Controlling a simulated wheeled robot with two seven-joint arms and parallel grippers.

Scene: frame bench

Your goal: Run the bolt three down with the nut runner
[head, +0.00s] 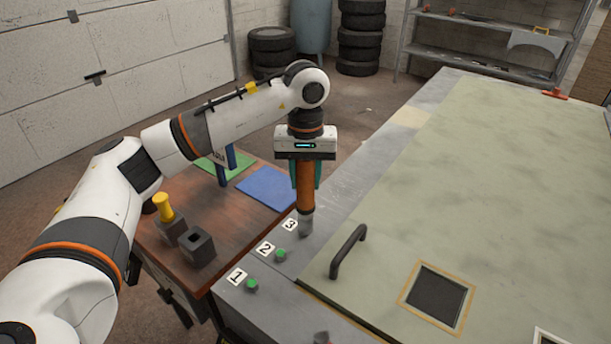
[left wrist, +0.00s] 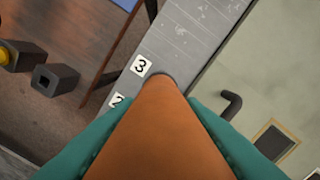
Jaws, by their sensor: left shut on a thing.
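My left gripper (head: 306,184) has its teal fingers shut around the orange-brown body of the nut runner (head: 306,200). The runner is upright, with its grey socket end pointing down at the grey frame rail (head: 345,190), right beside the label 3 (head: 290,225). The left wrist view shows the runner (left wrist: 160,130) from above, its far end next to the label 3 (left wrist: 140,66). Bolt three is hidden under the socket; I cannot tell how far the socket sits over it. Green-topped bolts stand at label 2 (head: 280,255) and label 1 (head: 252,285). My right gripper is not in view.
A pale green panel with a black handle (head: 348,251) and a square opening (head: 436,296) lies right of the rail. On the left, a wooden table (head: 225,225) holds a dark square holder (head: 198,247), a yellow-handled item (head: 164,208) and a blue mat (head: 267,188).

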